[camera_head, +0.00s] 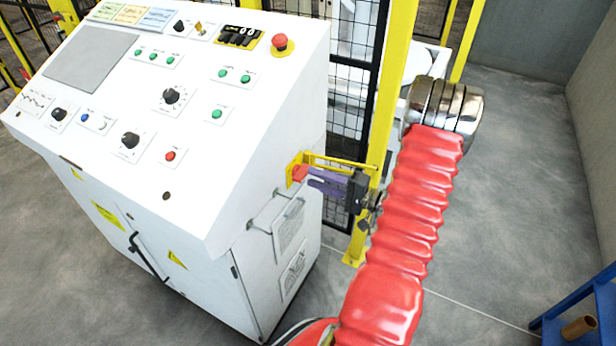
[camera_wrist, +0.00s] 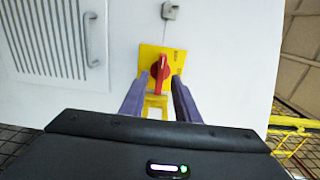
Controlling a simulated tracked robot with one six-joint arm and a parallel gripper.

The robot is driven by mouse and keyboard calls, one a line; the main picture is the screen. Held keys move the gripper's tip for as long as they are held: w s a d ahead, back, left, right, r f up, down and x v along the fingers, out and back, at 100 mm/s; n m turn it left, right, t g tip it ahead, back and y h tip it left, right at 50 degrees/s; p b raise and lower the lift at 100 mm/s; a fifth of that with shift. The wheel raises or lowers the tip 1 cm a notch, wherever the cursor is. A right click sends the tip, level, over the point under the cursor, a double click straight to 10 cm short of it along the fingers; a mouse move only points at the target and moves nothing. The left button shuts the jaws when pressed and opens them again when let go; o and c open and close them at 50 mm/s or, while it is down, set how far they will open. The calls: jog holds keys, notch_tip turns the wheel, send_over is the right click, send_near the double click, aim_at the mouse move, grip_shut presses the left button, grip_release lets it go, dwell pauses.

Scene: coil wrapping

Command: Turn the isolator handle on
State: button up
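The isolator is a red rotary handle (camera_wrist: 159,72) on a yellow plate (camera_wrist: 174,55), fixed to the side wall of the white control cabinet. In the wrist view the red handle stands upright, lined up with the plate's long side. In the head view the handle (camera_head: 300,173) shows at the cabinet's right side. My gripper (camera_wrist: 157,88) has its two purple fingers apart, one on each side of the handle's lower part. It also shows in the head view (camera_head: 309,178), close to the handle. I cannot tell whether the fingers touch it.
The white control cabinet (camera_head: 230,150) has several knobs and buttons on its sloped top. A vent grille and metal grab handle (camera_wrist: 92,40) are left of the isolator. A yellow post (camera_head: 388,100) and black mesh fence stand behind my arm. A blue rack (camera_head: 575,312) is at lower right.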

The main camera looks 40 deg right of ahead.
aim_at(306, 176)
jog(key=x, duration=0.3)
jog(key=shift+c, duration=0.5)
grip_shut()
jog(key=shift+a, duration=0.2)
jog(key=shift+d, duration=0.15)
